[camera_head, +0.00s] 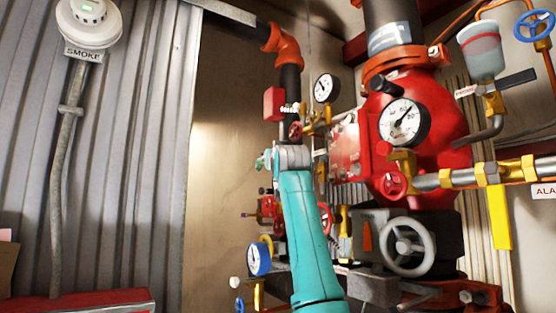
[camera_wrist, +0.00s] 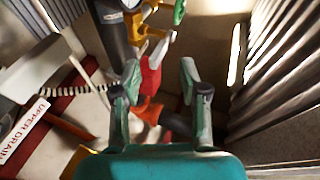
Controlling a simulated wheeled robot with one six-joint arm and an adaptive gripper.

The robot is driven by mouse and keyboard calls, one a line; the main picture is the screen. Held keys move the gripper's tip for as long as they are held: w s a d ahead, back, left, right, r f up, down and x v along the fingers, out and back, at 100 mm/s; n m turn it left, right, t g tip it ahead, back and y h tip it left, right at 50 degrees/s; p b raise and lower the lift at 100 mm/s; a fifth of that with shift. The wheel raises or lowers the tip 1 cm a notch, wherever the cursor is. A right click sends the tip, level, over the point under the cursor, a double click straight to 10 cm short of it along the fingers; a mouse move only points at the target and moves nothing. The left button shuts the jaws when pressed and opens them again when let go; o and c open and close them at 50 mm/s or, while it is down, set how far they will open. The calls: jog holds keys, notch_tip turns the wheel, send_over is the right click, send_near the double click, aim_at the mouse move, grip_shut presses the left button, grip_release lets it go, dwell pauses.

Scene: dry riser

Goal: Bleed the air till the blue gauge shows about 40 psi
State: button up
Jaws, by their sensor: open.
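The blue-rimmed gauge (camera_head: 259,258) is low in the head view, on a brass fitting (camera_head: 259,292). Its needle is too small to read. A blue-edged round thing (camera_wrist: 130,4), perhaps this gauge, is cut off at the top of the wrist view. Below it are a brass fitting (camera_wrist: 148,44) and a red part (camera_wrist: 151,74), possibly a valve handle. My gripper (camera_wrist: 160,84) is open, with the red part between its fingers in the picture; contact is not clear. In the head view my gripper (camera_head: 264,161) is small and partly hidden by my wrist.
A large red valve body (camera_head: 375,125) with white gauges (camera_head: 404,122) and a grey handwheel (camera_head: 408,246) stands right of my arm. Brass pipework crowds around it. A corrugated wall (camera_head: 130,150) with a smoke detector (camera_head: 89,22) is at left. Bare wall shows between them.

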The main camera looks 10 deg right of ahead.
jog(key=v, duration=0.7)
jog(key=shift+s, duration=0.2)
dwell(0.4)
